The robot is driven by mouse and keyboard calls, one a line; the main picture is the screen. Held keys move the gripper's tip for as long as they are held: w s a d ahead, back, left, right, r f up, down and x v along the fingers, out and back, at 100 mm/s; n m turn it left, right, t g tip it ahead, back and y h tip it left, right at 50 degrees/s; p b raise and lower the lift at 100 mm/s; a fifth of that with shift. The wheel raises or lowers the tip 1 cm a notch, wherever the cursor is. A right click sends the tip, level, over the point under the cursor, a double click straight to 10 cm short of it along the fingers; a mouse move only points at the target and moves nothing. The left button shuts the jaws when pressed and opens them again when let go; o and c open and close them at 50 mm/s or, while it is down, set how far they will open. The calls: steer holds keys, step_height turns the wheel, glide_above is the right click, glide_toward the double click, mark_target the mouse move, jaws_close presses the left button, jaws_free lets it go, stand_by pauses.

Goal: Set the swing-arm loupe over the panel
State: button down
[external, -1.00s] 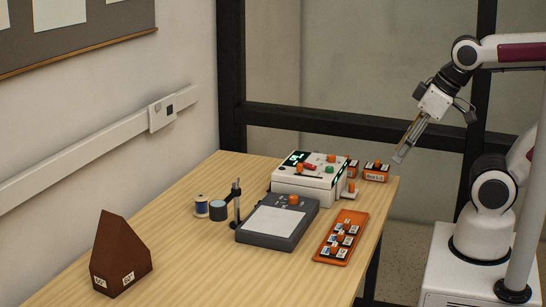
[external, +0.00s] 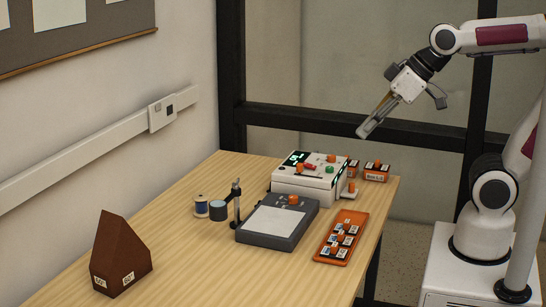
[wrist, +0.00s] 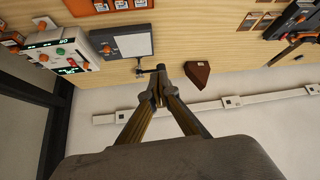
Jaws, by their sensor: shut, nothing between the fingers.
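The swing-arm loupe (external: 237,205) is a dark upright post at the left edge of a dark grey unit. A dark round piece with a bluish-grey side (external: 218,210) sits left of the post, apart from the panel; I cannot tell if it is the lens. The unit's pale flat panel (external: 276,226) is uncovered, with an orange knob at its back. The panel also shows in the wrist view (wrist: 130,44), with the loupe (wrist: 145,71) below it. My gripper (external: 363,133) is shut and empty, high above the table's back right.
A white instrument box (external: 302,188) with coloured knobs stands behind the panel. An orange tray (external: 341,238) with small labelled pieces lies right of it. The table front is clear.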

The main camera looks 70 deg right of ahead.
steer(key=w+a+r+n+t, duration=0.25)
steer(key=w+a+r, duration=0.2)
steer(key=w, duration=0.85)
steer(key=w+a+r+n+t+y, duration=0.1)
steer(key=w+a+r+t, duration=0.4)
steer(key=w, duration=0.8)
steer(key=w+a+r+n+t, duration=0.1)
steer(key=w+a+r, duration=0.35)
steer(key=w, duration=0.85)
steer(key=w+t+h, duration=0.2)
steer(key=w+h, duration=0.1)
steer(key=w, duration=0.4)
steer(key=w+a+f+m+g+h, duration=0.15)
steer(key=f+h, duration=0.25)
steer(key=f, duration=0.4)
steer(key=w+f+h, duration=0.3)
steer(key=f+h, duration=0.2)
steer(key=f, duration=0.4)
steer(key=s+f+g+h, duration=0.3)
steer(key=s+f, duration=0.3)
steer(key=f, duration=0.5)
steer(key=s+f+g+h, duration=0.3)
steer(key=s+f, duration=0.4)
steer(key=f, duration=0.3)
steer(key=shift+a+f+n+g, duration=0.35)
steer(key=shift+n+g, duration=0.05)
steer(key=shift+g, duration=0.5)
steer(key=shift+w, duration=0.1)
